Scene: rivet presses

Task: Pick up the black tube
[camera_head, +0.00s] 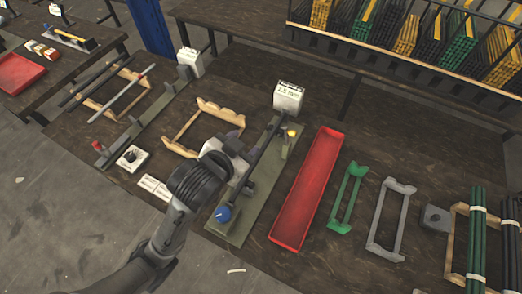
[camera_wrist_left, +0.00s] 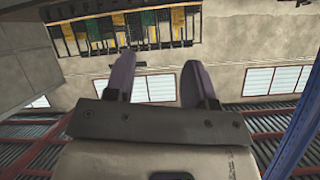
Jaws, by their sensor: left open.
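A black tube (camera_head: 88,82) lies slanted across a wooden rack (camera_head: 92,104) at the left of the workbench, with a grey tube (camera_head: 131,94) beside it. My left gripper (camera_head: 226,145) is right of that rack, over the bench between an empty wooden rack (camera_head: 182,137) and a rivet press (camera_head: 236,226). Its two purplish fingers are apart, and the left wrist view shows nothing between them (camera_wrist_left: 159,65). The black tube is not visible in the left wrist view. My right gripper is not in view.
A long red tray (camera_head: 308,190) lies right of the press. Beyond it stand an empty green rack (camera_head: 347,197), a grey rack (camera_head: 389,220) and bundled dark tubes (camera_head: 477,235). A bin shelf (camera_head: 400,68) holds many coloured tubes at the back. Another press (camera_head: 150,118) lies near the left rack.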

